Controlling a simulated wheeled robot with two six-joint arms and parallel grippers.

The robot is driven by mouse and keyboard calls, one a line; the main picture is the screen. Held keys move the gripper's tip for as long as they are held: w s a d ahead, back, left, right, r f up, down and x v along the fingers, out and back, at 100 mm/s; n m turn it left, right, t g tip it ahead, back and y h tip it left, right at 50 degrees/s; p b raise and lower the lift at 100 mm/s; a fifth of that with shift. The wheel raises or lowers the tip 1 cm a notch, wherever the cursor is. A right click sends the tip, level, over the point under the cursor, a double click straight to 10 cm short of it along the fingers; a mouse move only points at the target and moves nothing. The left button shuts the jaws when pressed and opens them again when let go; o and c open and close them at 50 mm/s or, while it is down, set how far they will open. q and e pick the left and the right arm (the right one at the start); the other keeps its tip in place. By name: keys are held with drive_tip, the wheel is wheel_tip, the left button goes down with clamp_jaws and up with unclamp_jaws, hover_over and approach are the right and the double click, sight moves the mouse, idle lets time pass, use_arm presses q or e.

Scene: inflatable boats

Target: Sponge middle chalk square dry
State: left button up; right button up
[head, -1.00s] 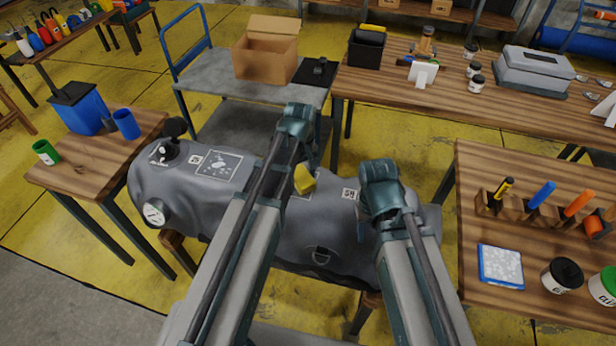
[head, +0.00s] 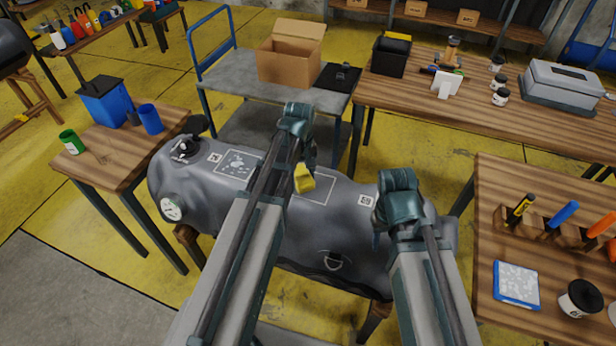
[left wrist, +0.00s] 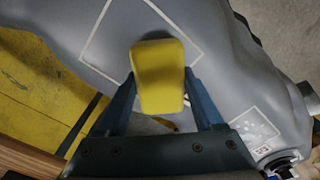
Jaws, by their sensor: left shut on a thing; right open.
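A yellow sponge (head: 304,178) is held in my left gripper (head: 306,166), over the left part of the middle chalk square (head: 322,190) on the grey boat tube (head: 290,235). In the left wrist view, the sponge (left wrist: 158,75) sits between the two fingers and covers a lower part of the white outline (left wrist: 112,22). I cannot tell whether it touches the tube. The visible inside of this square looks plain grey. A left chalk square (head: 240,163) carries pale spots. My right gripper (head: 377,238) is open and empty near the tube's right part, its fingers mostly hidden.
A valve (head: 187,148) and a round gauge (head: 172,209) are at the tube's left end. A side table with blue and green cups (head: 150,119) stands left. The right bench holds a marker rack (head: 548,230) and a blue-edged pad (head: 516,284). A cart (head: 225,75) stands behind.

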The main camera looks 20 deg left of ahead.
use_arm(q)
drive_tip(key=shift+a, duration=0.45)
drive_tip(key=shift+a+r+p, duration=0.15)
drive_tip(key=shift+r+p, duration=0.5)
drive_tip(key=shift+p, duration=0.15)
drive_tip(key=shift+r+p, duration=0.9)
drive_tip(key=shift+r, duration=0.05)
drive_tip(key=shift+d+r+p, duration=0.2)
drive_tip(key=shift+r+p, duration=1.1)
use_arm(e)
drive_tip(key=shift+a+r, duration=0.1)
drive_tip(key=shift+r, duration=2.8)
use_arm(q)
wheel_tip(320, 180, up, 3)
drive_tip(key=p, duration=0.3)
drive_tip(key=shift+r, duration=0.1)
use_arm(e)
wheel_tip(320, 180, up, 3)
drive_tip(key=shift+r, duration=0.1)
